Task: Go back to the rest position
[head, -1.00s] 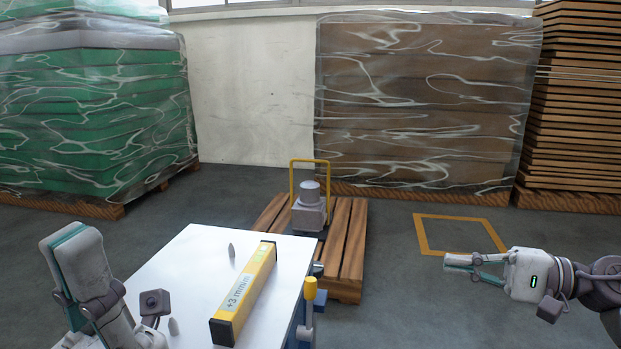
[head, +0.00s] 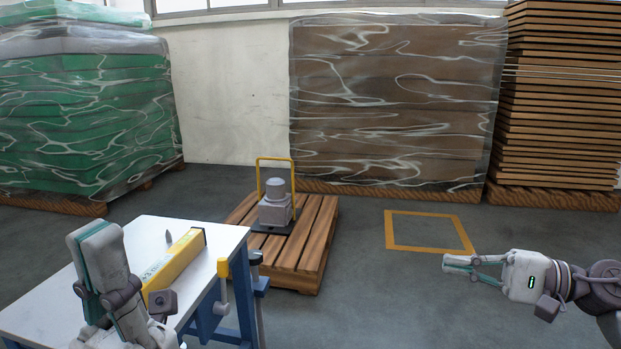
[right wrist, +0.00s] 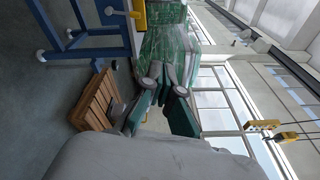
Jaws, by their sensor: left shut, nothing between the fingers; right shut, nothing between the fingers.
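My left gripper (head: 94,240) is at the lower left of the head view, in front of the white table and pointing up. It is shut and holds nothing. My right gripper (head: 449,264) is at the right of the head view, over open floor and pointing left. It is shut and empty. Its teal-padded fingers (right wrist: 163,106) also show in the right wrist view.
A white table (head: 137,231) with blue legs bears a yellow level (head: 180,258), partly hidden by my left arm. A wooden pallet (head: 312,247) with a grey device (head: 275,207) stands behind. Floor around the yellow square (head: 428,248) is clear.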

